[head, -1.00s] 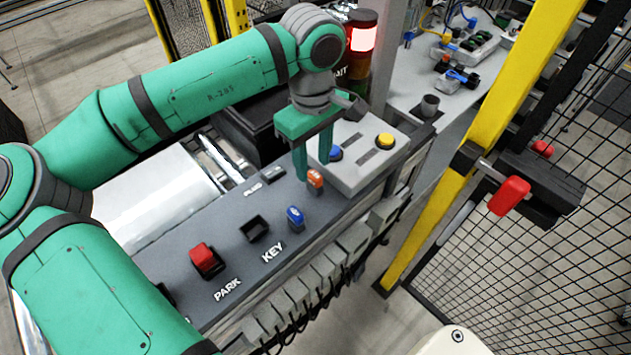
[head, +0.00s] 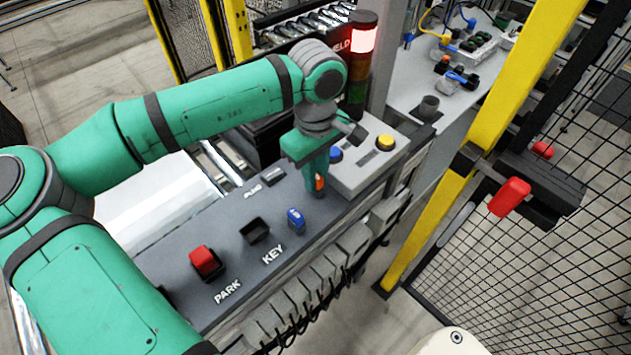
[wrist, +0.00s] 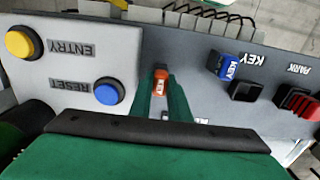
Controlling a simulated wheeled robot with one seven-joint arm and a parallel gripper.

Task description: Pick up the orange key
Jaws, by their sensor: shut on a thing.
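The orange key (head: 319,183) is upright on the grey panel beside the raised button box, mostly hidden by my fingers in the head view. In the wrist view the orange key (wrist: 160,80) shows between my fingertips, with white lettering on its face. My gripper (head: 318,186) is shut on it, fingers pointing down. In the wrist view my gripper (wrist: 161,92) has one green finger on each side of the key. Whether the key's lower end touches the panel is hidden.
A blue key (head: 295,218) stands nearby, next to an empty black socket (head: 254,230). A red switch (head: 205,262) is by the PARK label. The button box (head: 368,165) carries a blue button (head: 335,155) and a yellow button (head: 385,142), close to my gripper.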

